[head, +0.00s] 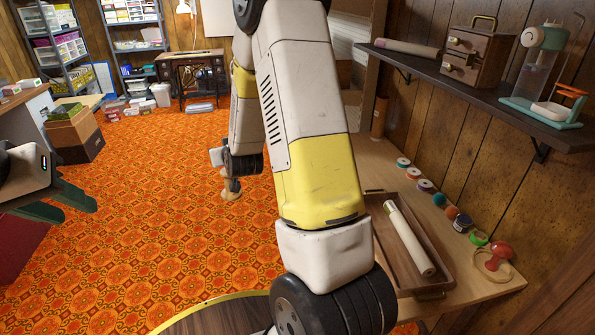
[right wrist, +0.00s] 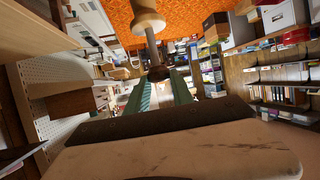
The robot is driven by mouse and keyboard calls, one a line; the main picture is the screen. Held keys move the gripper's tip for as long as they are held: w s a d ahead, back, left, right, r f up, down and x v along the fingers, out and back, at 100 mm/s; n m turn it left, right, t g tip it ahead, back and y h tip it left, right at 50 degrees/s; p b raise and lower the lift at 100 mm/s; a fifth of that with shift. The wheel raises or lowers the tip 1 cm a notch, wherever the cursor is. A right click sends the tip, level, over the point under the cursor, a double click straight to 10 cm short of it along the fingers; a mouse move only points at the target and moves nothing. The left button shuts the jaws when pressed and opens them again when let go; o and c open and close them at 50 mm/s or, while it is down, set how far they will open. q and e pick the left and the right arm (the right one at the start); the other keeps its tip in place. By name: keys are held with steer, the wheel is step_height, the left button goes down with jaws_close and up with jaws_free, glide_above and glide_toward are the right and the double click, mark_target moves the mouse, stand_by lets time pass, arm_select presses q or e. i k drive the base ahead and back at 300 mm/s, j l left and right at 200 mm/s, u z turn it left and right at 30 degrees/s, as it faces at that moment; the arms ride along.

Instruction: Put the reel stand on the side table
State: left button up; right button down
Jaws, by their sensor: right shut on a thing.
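The reel stand, a pale wooden piece with a post and a dark knob, shows at the top middle of the right wrist view (right wrist: 150,40). My right gripper (right wrist: 160,92), with green fingers, is shut on it at the knob end. In the head view the stand's pale wooden end (head: 232,187) hangs below my right wrist, over the carpet; the right fingers are hidden there. My left gripper (head: 78,210) is at the left edge, open and empty. A round dark wooden top with a brass-coloured rim (head: 205,318) is partly visible at the bottom; I cannot tell if it is the side table.
A wooden bench (head: 503,284) at the right bears a brown tray (head: 449,270) with a pale roll, several thread reels and a red mushroom-shaped thing (head: 497,254). A dark wall shelf (head: 480,92) overhangs it. Cardboard boxes (head: 75,135) stand at the left. The patterned carpet between is clear.

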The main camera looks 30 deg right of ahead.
mark_target(384, 151)
steer(key=i+j, duration=0.3)
steer(key=i, duration=0.25)
steer(key=i+j, duration=0.3)
steer(key=i, duration=0.2)
steer(key=i+z, duration=0.8)
steer(key=i+j+z, duration=0.4)
steer(key=i, duration=0.15)
steer(key=i+z, duration=0.2)
steer(key=z, duration=0.3)
steer(key=i+z, duration=0.2)
steer(key=z, duration=0.3)
steer(key=i+j+z, duration=0.1)
steer(key=z, duration=0.35)
steer(key=i+j+z, duration=0.2)
steer(key=z, duration=0.3)
steer(key=i+j+z, duration=0.2)
steer(key=z, duration=0.15)
steer(key=i+j+z, duration=0.35)
steer(key=k+l, duration=0.1)
